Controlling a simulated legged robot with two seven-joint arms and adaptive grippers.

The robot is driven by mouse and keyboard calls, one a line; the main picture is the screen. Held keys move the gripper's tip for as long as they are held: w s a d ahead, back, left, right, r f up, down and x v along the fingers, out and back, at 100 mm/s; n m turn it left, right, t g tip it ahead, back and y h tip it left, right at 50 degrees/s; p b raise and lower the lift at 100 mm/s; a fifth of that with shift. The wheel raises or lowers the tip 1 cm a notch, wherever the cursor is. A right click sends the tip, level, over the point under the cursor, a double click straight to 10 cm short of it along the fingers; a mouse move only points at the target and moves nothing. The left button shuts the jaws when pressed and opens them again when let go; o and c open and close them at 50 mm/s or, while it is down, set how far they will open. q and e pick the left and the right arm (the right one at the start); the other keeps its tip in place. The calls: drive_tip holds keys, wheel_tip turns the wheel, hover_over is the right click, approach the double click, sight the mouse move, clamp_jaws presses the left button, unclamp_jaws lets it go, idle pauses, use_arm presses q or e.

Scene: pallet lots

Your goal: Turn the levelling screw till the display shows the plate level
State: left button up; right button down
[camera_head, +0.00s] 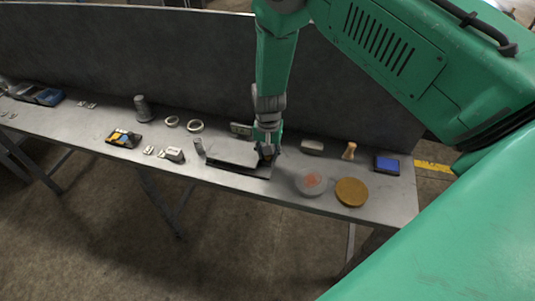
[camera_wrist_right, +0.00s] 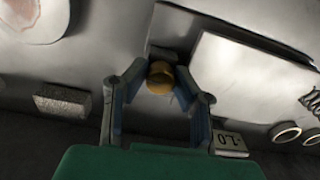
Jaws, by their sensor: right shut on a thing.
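The plate (camera_head: 232,152) is a flat grey slab on a low dark base on the bench; its edge also shows in the right wrist view (camera_wrist_right: 243,82). The levelling screw (camera_wrist_right: 160,76) has a round brass-coloured head at the plate's near edge in that view. My right gripper (camera_head: 266,153) is over the plate's right end. In the wrist view its fingers (camera_wrist_right: 160,85) are shut around the screw head. A small box marked "1.0" (camera_wrist_right: 230,143), apparently the display, stands behind the plate (camera_head: 240,129). I cannot judge the plate's tilt. My left gripper is out of view.
Right of the plate lie a clear round dish (camera_head: 311,182), a brown disc (camera_head: 351,192), a pale block (camera_head: 312,147), a wooden piece (camera_head: 349,151) and a blue-screened device (camera_head: 386,164). Left are two rings (camera_head: 195,126), a grey cylinder (camera_head: 144,108) and a dark tray (camera_head: 123,138).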

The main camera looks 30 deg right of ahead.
drive_tip(key=m, duration=0.5)
drive_tip(key=shift+s+a+f+m, duration=0.2)
drive_tip(key=shift+s+m, duration=0.1)
idle(0.5)
drive_tip(key=c, duration=1.3)
unclamp_jaws()
drive_tip(key=shift+w, duration=0.15)
drive_tip(key=shift+w, duration=0.1)
drive_tip(key=shift+r, duration=0.1)
drive_tip(key=shift+r, duration=0.15)
wheel_tip(320, 180, up, 12)
drive_tip(key=shift+f, duration=0.2)
